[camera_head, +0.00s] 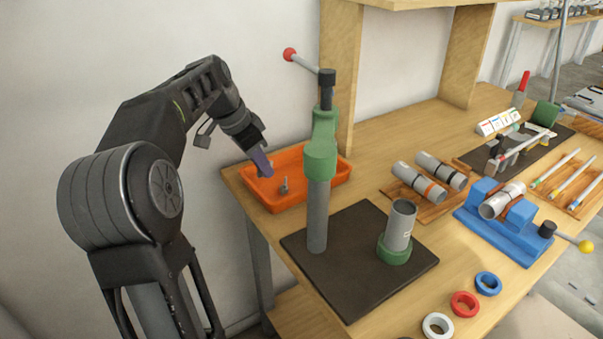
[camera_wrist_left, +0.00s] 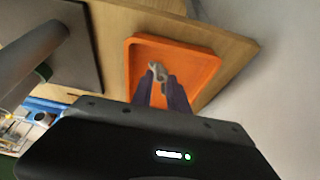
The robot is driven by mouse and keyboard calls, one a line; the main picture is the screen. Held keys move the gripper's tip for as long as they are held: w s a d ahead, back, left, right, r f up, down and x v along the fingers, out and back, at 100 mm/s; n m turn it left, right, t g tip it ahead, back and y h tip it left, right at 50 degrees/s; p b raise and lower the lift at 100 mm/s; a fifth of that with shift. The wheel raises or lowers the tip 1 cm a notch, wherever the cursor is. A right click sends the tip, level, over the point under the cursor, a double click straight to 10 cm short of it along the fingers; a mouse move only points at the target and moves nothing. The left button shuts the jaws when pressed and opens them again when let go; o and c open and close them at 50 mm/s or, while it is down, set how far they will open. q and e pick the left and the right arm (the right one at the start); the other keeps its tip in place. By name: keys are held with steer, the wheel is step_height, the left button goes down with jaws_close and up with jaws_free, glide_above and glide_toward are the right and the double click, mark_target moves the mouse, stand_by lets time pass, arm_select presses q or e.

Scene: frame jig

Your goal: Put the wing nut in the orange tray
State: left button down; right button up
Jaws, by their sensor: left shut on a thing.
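My left gripper (camera_head: 265,170) reaches in from the left with its fingers pointing down over the orange tray (camera_head: 330,179). In the left wrist view its fingers (camera_wrist_left: 160,84) are shut on a small grey metal piece, the wing nut (camera_wrist_left: 155,69), at the fingertips. The orange tray also fills the background there (camera_wrist_left: 205,65). In the head view a small grey piece (camera_head: 284,186) shows just right of the fingertips, against the tray floor. I cannot tell if it is the held nut or a separate piece. My right gripper is not in view.
A green and grey press column (camera_head: 321,160) stands on a dark plate just right of the tray, with a grey cylinder (camera_head: 400,225) beside it. Tubes on a wooden rack (camera_head: 433,210), a blue jig (camera_head: 510,238) and coloured rings (camera_head: 464,304) lie farther right. A wall is behind the tray.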

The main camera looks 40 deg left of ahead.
arm_select(q)
glide_toward(304, 182)
step_height(304, 182, down, 3)
steer(key=shift+r+p, duration=0.1)
steer(key=shift+p, duration=0.3)
steer(key=shift+w+d, duration=0.15)
steer(key=shift+w, duration=0.05)
steer(key=w+f, duration=0.2)
steer(key=w, duration=0.1)
steer(key=shift+d+f+p, duration=0.2)
steer(key=shift+d+p, duration=0.15)
steer(key=shift+d, duration=0.05)
steer(key=shift+w+f, duration=0.15)
steer(key=shift+w, duration=0.05)
